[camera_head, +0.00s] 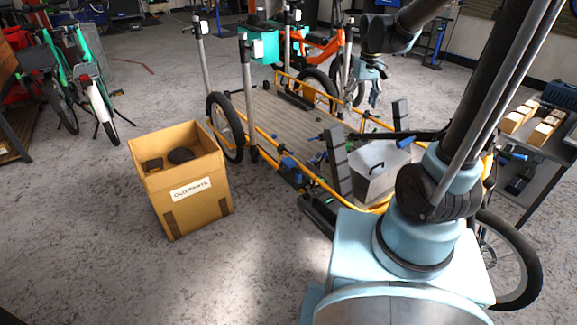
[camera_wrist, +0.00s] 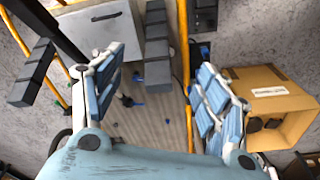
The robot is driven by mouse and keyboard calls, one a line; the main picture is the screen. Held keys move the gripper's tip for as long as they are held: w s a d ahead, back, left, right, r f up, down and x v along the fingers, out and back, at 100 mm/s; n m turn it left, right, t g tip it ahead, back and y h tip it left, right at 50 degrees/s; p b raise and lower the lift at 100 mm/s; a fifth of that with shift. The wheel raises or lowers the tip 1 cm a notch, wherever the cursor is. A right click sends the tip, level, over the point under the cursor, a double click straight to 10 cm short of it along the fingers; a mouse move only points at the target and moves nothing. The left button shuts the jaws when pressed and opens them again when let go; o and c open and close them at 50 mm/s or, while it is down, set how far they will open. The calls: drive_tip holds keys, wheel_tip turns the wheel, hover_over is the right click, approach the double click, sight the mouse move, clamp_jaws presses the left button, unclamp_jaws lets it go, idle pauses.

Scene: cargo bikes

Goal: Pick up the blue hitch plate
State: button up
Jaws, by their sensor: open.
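My gripper (camera_head: 374,92) hangs open and empty above the cargo bike's wooden deck (camera_head: 262,112). In the wrist view its two padded fingers are wide apart, with the gripper (camera_wrist: 157,85) over the deck. In the head view a small dark and blue piece (camera_head: 318,137) shows on the deck. These are too small for me to tell which is the hitch plate.
A grey metal box (camera_head: 376,168) stands at the deck's near end beside dark upright posts (camera_head: 338,160). A yellow rail edges the deck. An open cardboard box (camera_head: 183,190) labelled "OLD PARTS" stands on the floor at left. A side table (camera_head: 548,150) at right holds wooden blocks.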

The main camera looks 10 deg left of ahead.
drive_tip(key=w+a+f+n, duration=0.1)
drive_tip(key=w+a+f, duration=0.25)
drive_tip(key=a, duration=0.35)
drive_tip(key=w+a+f+n, duration=0.1)
drive_tip(key=w+a+f, duration=0.25)
drive_tip(key=a, duration=0.35)
drive_tip(key=n+g, duration=0.1)
drive_tip(key=n, duration=0.1)
hover_over(288, 160)
wheel_tip(288, 160, down, 13)
drive_tip(key=f, duration=1.1)
drive_tip(key=shift+w+a, duration=0.2)
drive_tip(key=shift+a, duration=0.05)
drive_tip(key=shift+s+d+f, duration=0.1)
drive_tip(key=shift+d+f, duration=0.05)
drive_tip(key=shift+f, duration=1.3)
drive_tip(key=shift+s+d+f, duration=0.1)
drive_tip(key=shift+f, duration=1.35)
drive_tip(key=c, duration=1.3)
